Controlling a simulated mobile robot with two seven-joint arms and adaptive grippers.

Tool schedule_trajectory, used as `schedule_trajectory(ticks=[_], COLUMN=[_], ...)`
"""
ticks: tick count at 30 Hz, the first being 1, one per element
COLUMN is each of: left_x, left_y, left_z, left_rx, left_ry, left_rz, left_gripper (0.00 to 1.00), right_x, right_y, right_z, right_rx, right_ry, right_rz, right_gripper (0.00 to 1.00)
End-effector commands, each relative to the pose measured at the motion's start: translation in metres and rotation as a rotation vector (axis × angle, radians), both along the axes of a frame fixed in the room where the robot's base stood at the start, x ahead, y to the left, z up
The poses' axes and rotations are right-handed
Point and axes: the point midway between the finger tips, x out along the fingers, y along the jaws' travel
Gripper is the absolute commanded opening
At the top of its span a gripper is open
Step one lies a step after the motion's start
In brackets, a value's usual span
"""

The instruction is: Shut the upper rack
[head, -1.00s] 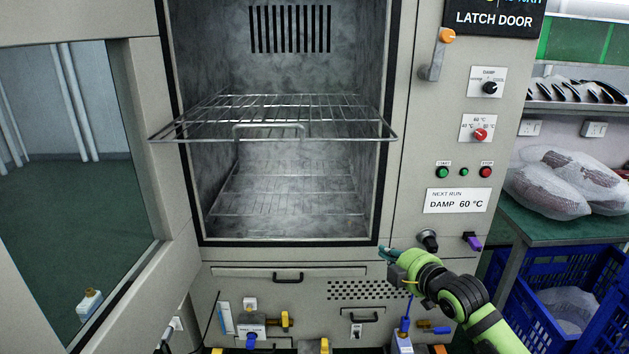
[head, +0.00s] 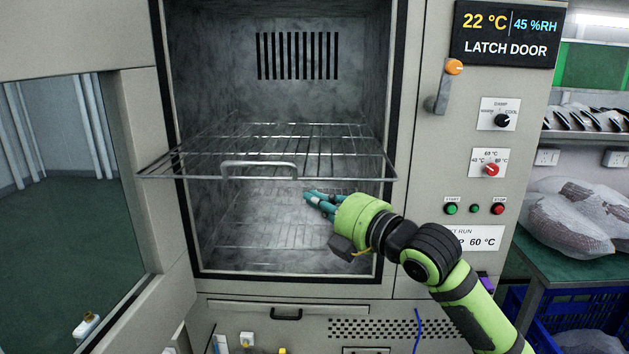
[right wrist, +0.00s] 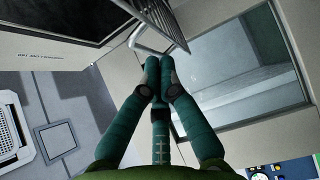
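The upper rack (head: 320,179) is a wire shelf that sticks out of the open chamber (head: 215,80). Its front bar carries a raised loop handle (head: 258,165). My right gripper (head: 312,196) is in front of the chamber, just below the rack's front bar and right of the handle. In the right wrist view my right gripper (right wrist: 156,62) has its teal fingertips together, with nothing seen between them. The rack (right wrist: 160,18) and its handle (right wrist: 140,42) show just beyond the tips; I cannot tell whether they touch. My left gripper is out of view.
A lower rack (head: 255,238) lies inside the chamber. The chamber door (head: 145,170) stands open at the left. A control panel with a lever (head: 442,92), knobs and buttons is at the right. Blue crates (head: 590,318) stand below a bench at the far right.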

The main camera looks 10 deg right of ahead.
Motion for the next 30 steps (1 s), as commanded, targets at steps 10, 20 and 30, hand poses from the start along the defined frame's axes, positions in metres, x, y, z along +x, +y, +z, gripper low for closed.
schedule_trajectory(ticks=[10, 20, 30], left_x=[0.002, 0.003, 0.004], left_y=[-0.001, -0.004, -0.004], left_z=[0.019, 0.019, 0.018], left_rx=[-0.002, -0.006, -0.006], left_ry=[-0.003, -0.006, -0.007], left_rz=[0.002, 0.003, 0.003], left_gripper=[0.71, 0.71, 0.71], right_x=[0.043, 0.048, 0.054], right_y=[-0.004, -0.006, -0.008], right_z=[0.001, 0.0, -0.001], right_rx=[0.0, 0.0, -0.001], right_ry=[0.001, -0.001, 0.0], right_rz=[0.0, 0.001, -0.002], right_gripper=[0.0, 0.0, 0.0])
